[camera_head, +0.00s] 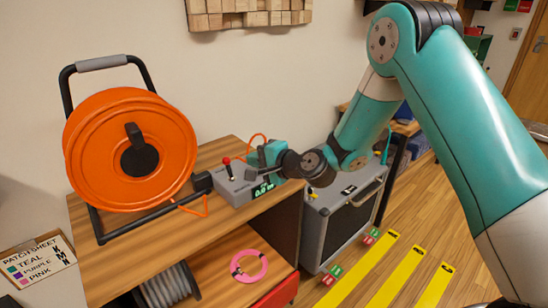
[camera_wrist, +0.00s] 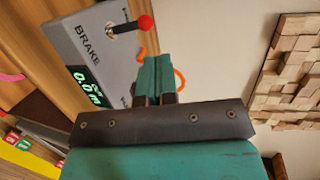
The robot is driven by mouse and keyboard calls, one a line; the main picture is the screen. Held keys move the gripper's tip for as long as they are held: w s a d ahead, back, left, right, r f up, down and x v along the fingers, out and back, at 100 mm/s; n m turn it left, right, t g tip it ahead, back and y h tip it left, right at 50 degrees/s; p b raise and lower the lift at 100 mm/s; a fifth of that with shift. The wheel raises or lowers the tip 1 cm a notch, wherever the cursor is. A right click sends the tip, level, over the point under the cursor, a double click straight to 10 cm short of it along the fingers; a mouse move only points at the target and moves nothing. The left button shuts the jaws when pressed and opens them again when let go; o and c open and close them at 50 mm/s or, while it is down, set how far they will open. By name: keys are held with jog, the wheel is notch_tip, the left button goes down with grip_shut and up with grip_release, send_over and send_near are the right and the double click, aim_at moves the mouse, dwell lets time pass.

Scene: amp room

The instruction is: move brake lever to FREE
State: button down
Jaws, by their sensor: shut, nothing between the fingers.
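The brake box (camera_head: 234,192) is a grey unit on the wooden cabinet beside the orange reel. Its brake lever (camera_head: 226,162) is a dark stick with a red knob, leaning to the left. In the wrist view the lever (camera_wrist: 144,24) is at the top, and the box (camera_wrist: 75,27) reads BRAKE with a green display showing 0.0 m. The small end labels are too tiny or hidden to read surely. My gripper (camera_head: 260,157) is shut and empty, just right of the lever and apart from it. Its teal fingers (camera_wrist: 160,62) show below the knob in the wrist view.
The orange cable reel (camera_head: 92,150) in a black frame fills the cabinet's left side. An orange cable (camera_wrist: 180,80) loops behind my fingers. A grey amp (camera_head: 335,230) stands right of the cabinet (camera_head: 170,245). A wooden block panel (camera_head: 245,12) hangs on the wall.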

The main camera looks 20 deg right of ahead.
jog(key=s+d+r, duration=0.3)
jog(key=s+d, duration=0.1)
jog(key=shift+r+b, duration=0.15)
jog(key=shift+b, duration=0.3)
jog(key=s+a+r+n+g+p, duration=0.1)
jog(key=s+a+r+n+g, duration=0.3)
jog(key=s, duration=0.3)
jog(key=s+a+r+n+g+p, duration=0.1)
jog(key=s+a+r+n+g, duration=0.25)
jog(key=s+n, duration=0.3)
jog(key=s+d+r+n+g+h, duration=0.1)
jog(key=s+d+n+g+h, duration=0.1)
jog(key=s, duration=0.7)
jog(key=s+d+r+n+g+h+p, duration=0.1)
jog(key=s+d+r+n+g+h, duration=0.1)
jog(key=s, duration=0.7)
jog(key=d+n+h, duration=0.1)
jog(key=d+n, duration=0.1)
jog(key=n, duration=0.1)
jog(key=shift+s+d+n+g, duration=0.25)
jog(key=shift+d+n+g, duration=0.1)
